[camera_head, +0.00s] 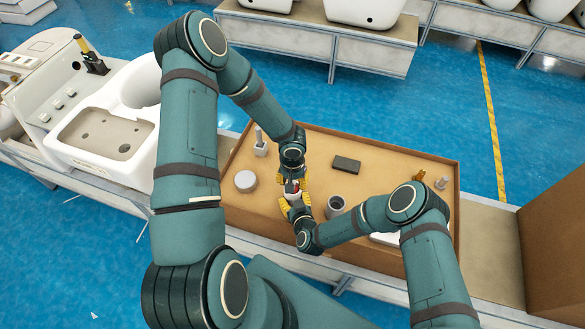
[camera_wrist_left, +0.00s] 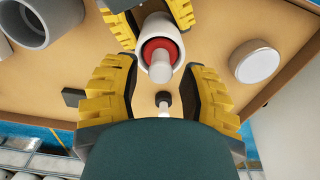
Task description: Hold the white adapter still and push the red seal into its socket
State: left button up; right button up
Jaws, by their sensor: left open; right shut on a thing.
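The white adapter (camera_wrist_left: 150,32) is a round hollow piece near the top of the left wrist view. The red seal (camera_wrist_left: 151,45) shows as a ring in its mouth, with a pale rounded peg at its middle; I cannot tell how deep it sits. In the head view the adapter (camera_head: 293,197) is small and partly hidden. My right gripper (camera_head: 291,206) is shut on the adapter, one finger on each side. My left gripper (camera_wrist_left: 160,92) is open, its yellow fingers apart and facing the seal from close by. No contact shows between them.
A cardboard tray (camera_head: 400,158) lies under both grippers. It holds a white round cap (camera_head: 245,181), a grey cup (camera_head: 335,205), a dark block (camera_head: 346,164) and a small stand (camera_head: 260,146). A dark-tipped rod (camera_wrist_left: 163,99) shows between my left fingers.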

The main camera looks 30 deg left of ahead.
pick_arm(q)
notch_tip(320, 180, up, 10)
jog(key=shift+f, duration=0.2)
dwell(0.3)
pick_arm(e)
jog(key=o, duration=1)
